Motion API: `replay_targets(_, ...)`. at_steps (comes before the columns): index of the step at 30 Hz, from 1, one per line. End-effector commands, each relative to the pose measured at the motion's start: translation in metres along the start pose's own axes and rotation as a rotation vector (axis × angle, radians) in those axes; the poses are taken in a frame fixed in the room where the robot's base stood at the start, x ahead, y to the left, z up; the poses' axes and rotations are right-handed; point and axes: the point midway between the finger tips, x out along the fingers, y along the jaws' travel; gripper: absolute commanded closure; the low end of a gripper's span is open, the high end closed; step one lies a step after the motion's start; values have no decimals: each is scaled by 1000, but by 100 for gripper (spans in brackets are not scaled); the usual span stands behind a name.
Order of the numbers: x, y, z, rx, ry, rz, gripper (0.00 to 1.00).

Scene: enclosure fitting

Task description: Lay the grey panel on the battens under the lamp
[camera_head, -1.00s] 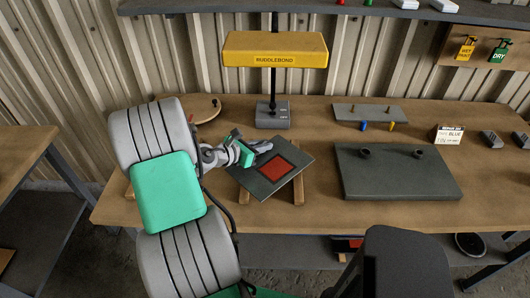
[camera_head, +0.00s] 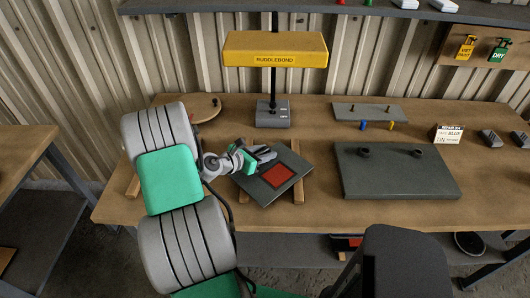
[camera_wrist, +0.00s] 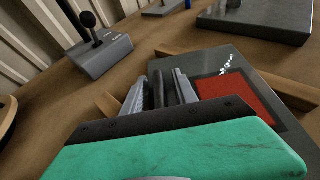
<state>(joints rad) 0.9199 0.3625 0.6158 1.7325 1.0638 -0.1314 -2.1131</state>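The grey panel (camera_head: 257,190), with a red square on it, lies askew over the wooden battens (camera_head: 298,149) below and in front of the yellow lamp (camera_head: 275,50). I cannot tell whether it touches the battens. My gripper (camera_head: 266,154) is at the panel's upper left part. In the wrist view my gripper's fingers (camera_wrist: 160,90) close around a dark upright part at the panel's edge. The panel (camera_wrist: 215,62) shows there with the red patch and a white scrawl. A batten end (camera_wrist: 109,104) sticks out left of it. Most of the battens' length is hidden beneath the panel.
The lamp's base (camera_head: 272,114) stands behind the panel. A thick dark slab (camera_head: 400,180) with two knobs lies to the right. A thinner plate (camera_head: 368,112), blue and yellow pegs and a small card (camera_head: 449,134) are further back. The front right table is clear.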

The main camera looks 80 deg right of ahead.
Motion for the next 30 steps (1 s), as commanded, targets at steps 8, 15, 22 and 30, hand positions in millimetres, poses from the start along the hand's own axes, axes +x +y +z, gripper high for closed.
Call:
replay_targets(8,-3,0,4,0,0,1,66)
replay_targets(15,-55,3,2,0,-1,8,66)
replay_targets(22,-107,2,2,-1,-1,5,66)
replay_targets(30,-130,6,0,49,28,17,66)
